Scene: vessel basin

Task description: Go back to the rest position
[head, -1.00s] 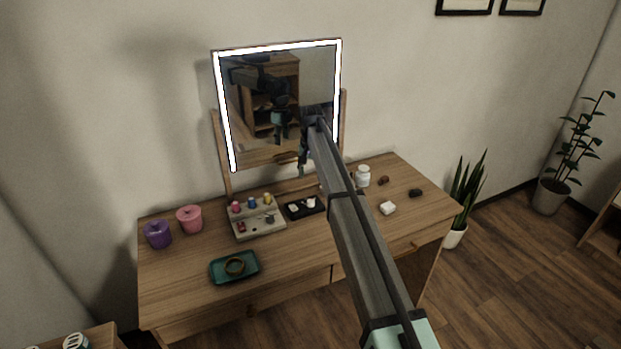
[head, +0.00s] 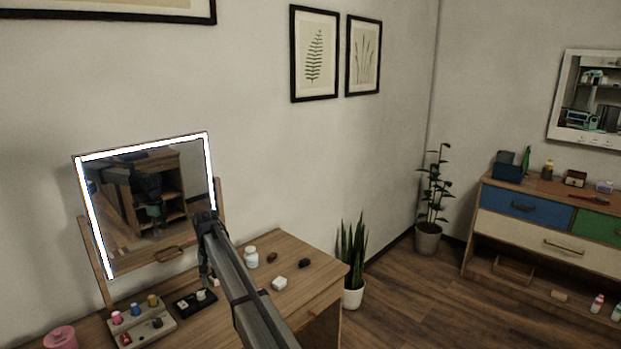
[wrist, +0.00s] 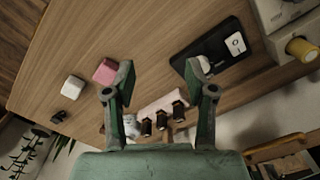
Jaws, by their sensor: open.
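My gripper (wrist: 160,85) is open and empty in the wrist view, its two green-padded fingers spread apart above the wooden dressing table (wrist: 140,40). In the head view my arm reaches from the bottom edge up to the table (head: 300,250), in front of the lit mirror (head: 145,205); the fingers there are small and partly hidden by the arm. Below and around the fingers in the wrist view are a black tray (wrist: 213,55) with white items, a pink block (wrist: 106,71), a white block (wrist: 73,87) and a pale rack with several dark bottles (wrist: 162,124).
A grey organiser with coloured knobs (head: 142,322) and a pink jar (head: 60,338) stand at the table's left. A white jar (head: 251,257) stands behind my arm. A potted plant (head: 353,294) is beyond the table's right edge. A drawer cabinet (head: 545,230) stands far right, with open floor before it.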

